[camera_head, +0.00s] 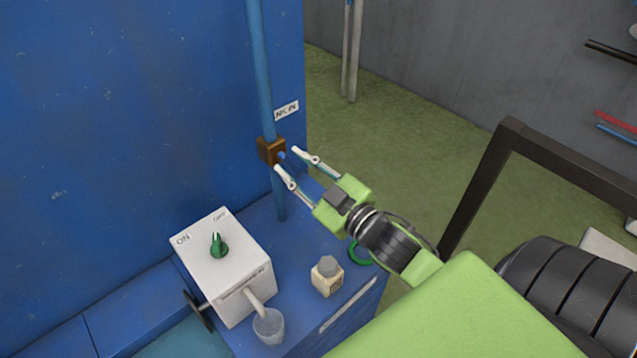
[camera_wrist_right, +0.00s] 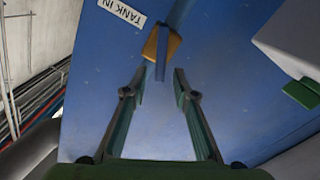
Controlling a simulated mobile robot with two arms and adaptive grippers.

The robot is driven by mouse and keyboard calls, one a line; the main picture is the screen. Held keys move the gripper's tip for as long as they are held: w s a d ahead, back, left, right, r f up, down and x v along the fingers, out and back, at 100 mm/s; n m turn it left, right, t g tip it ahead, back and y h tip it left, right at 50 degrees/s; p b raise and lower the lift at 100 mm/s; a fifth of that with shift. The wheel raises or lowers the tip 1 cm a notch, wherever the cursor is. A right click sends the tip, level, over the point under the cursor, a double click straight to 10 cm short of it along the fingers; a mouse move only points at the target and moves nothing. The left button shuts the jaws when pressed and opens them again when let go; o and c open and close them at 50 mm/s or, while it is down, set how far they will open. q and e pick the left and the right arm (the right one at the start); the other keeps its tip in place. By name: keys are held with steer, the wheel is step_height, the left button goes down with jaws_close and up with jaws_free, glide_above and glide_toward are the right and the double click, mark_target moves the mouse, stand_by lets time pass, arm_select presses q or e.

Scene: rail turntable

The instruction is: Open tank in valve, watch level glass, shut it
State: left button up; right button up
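The tank in valve is a brass-brown block (camera_head: 271,151) on a vertical blue pipe (camera_head: 262,80), below a white label (camera_head: 287,110). In the right wrist view the label (camera_wrist_right: 122,13) reads TANK IN, and a thin blue lever (camera_wrist_right: 161,62) stands out from the brass body (camera_wrist_right: 173,46). My right gripper (camera_head: 287,159) is open in front of the valve. In the wrist view, the lever's end lies roughly midway between the open fingertips (camera_wrist_right: 159,74); I see no finger closed on it. I cannot make out a level glass. My left gripper is not in view.
A white box (camera_head: 239,293) with a green ON/OFF knob (camera_head: 218,245) stands on the blue ledge, with a clear cup (camera_head: 268,325) at its spout. A dark frame (camera_head: 480,185) stands right.

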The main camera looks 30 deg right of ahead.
steer(key=s+d, duration=0.1)
steer(key=s, duration=0.7)
steer(key=shift+s, duration=0.25)
stand_by(0.4)
